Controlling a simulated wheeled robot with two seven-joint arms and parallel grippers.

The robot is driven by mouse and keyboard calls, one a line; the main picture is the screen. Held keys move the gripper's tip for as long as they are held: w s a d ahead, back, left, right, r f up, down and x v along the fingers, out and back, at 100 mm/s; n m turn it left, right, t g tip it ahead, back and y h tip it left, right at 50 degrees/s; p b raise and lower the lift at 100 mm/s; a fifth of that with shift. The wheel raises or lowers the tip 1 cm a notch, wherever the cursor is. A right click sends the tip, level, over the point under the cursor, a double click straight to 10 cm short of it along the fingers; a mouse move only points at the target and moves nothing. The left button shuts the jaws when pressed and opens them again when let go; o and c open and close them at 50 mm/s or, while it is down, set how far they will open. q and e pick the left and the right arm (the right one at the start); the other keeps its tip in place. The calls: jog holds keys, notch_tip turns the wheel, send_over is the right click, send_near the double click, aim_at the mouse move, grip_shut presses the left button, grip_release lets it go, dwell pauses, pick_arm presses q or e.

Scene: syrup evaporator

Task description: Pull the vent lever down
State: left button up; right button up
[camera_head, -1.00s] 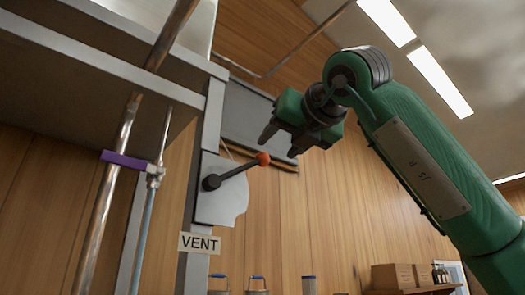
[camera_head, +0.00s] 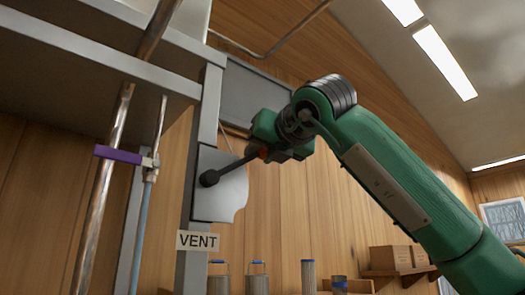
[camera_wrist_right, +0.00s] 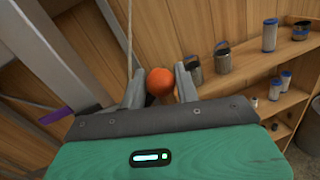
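The vent lever (camera_head: 230,168) is a black rod on a pale plate (camera_head: 222,196), tilted up to the right from its black pivot. Its orange-red knob (camera_head: 263,153) is mostly hidden by my right gripper (camera_head: 268,152) in the head view. In the right wrist view the knob (camera_wrist_right: 160,83) sits between the two fingers of the right gripper (camera_wrist_right: 160,84). The fingers are apart, one on each side, with a narrow gap visible beside the knob. A VENT label (camera_head: 198,241) is below the plate. My left gripper is not in view.
A metal post (camera_head: 207,120) carries the plate. A pipe with a purple-handled valve (camera_head: 118,155) stands at the left. Shelves (camera_wrist_right: 272,108) with several canisters show at the right of the wrist view. Boxes (camera_head: 390,258) stand on a shelf below my right arm.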

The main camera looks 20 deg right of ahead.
grip_shut()
notch_tip(320, 180, down, 15)
jog(key=m+g+y+b, duration=0.1)
jog(key=m+g+b, duration=0.1)
jog(key=m+b, duration=1)
jog(key=b, duration=0.8)
jog(key=shift+g+y, duration=0.3)
jog(key=o, duration=0.7)
grip_release()
